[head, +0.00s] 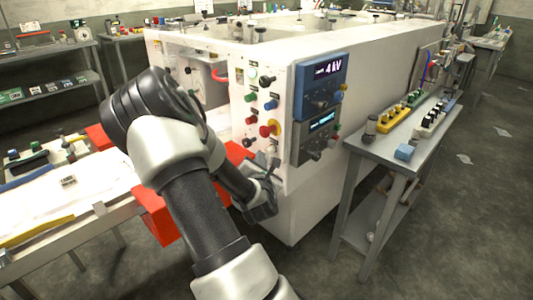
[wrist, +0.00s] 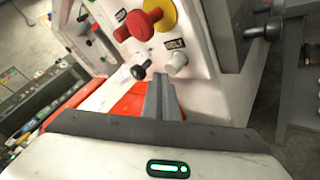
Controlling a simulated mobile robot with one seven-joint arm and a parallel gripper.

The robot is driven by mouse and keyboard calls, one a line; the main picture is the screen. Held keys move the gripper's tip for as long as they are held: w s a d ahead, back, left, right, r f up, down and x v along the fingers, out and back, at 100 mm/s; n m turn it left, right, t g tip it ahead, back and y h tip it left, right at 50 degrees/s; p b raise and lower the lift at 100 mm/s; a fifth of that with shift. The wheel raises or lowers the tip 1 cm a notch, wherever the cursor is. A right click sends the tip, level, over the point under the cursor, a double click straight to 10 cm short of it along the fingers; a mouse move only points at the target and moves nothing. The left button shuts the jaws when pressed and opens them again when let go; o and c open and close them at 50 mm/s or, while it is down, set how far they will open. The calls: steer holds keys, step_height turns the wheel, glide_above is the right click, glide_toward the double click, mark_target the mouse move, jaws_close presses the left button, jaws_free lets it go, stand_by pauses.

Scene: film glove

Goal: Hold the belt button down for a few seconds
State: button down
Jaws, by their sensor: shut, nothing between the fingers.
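The control panel on the white machine carries a pale, round-ended button (wrist: 177,62) below a small dark label that seems to read "BELT", though the print is blurred. In the head view it shows low on the panel (head: 271,150), close to my fingertips. My gripper (wrist: 161,78) is shut and empty, its fingers pointing at the panel. In the wrist view the fingertips end just left of and below the pale button, and contact with it cannot be made out. My gripper (head: 270,172) also shows in the head view just under the button.
A black-knobbed lever (wrist: 140,71) sits left of the fingertips. A red mushroom knob on yellow (wrist: 145,22) is above. A blue display unit (head: 319,105) is mounted to the right. Red boxes (head: 163,215) lie below, and a grey side table (head: 400,148) stands at right.

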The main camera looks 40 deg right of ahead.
steer(key=shift+d, duration=0.6)
stand_by(2.0)
steer(key=shift+a, duration=0.1)
stand_by(1.9)
steer(key=shift+s+a, duration=0.1)
steer(key=shift+a, duration=0.7)
steer(key=shift+s+a, duration=0.15)
steer(key=shift+a, duration=2.35)
